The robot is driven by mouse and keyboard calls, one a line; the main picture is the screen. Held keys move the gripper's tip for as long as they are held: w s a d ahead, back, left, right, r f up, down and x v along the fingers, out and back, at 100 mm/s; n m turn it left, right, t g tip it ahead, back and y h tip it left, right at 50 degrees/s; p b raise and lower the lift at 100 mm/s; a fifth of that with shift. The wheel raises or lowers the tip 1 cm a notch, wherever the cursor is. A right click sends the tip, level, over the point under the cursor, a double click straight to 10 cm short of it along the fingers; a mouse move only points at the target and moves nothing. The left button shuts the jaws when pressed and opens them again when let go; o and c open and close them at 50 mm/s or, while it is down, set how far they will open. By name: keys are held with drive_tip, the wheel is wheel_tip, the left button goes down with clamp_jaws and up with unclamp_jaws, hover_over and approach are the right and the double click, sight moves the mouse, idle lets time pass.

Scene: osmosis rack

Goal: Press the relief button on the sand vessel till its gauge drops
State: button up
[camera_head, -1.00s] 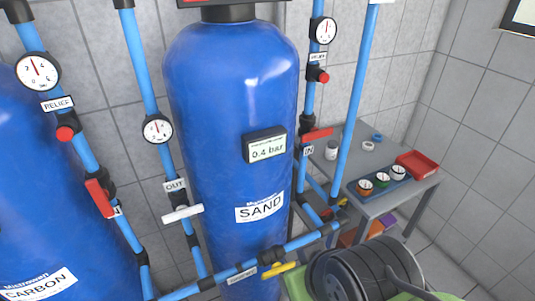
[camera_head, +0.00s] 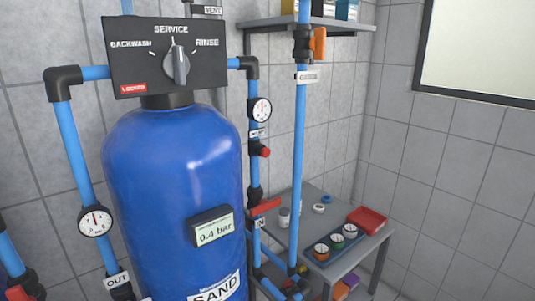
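The sand vessel (camera_head: 172,165) is a blue tank with a SAND label (camera_head: 215,290). On the pipe to its right, a round white gauge (camera_head: 260,109) sits at the top, with its needle pointing about straight up. Below it are a small label (camera_head: 258,134), too small to read now, and a red relief button (camera_head: 265,152) that sticks out to the right. Another gauge (camera_head: 95,221) is on the left pipe above the OUT label. A display (camera_head: 213,229) on the tank reads 0.4 bar. My gripper is not in view.
A red lever (camera_head: 265,207) is by the IN label below the button. A vertical blue pipe (camera_head: 298,160) stands to the right. A grey table (camera_head: 345,253) holds a red tray (camera_head: 367,219) and several small pots. A control head (camera_head: 165,55) marked LOCKED points to SERVICE.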

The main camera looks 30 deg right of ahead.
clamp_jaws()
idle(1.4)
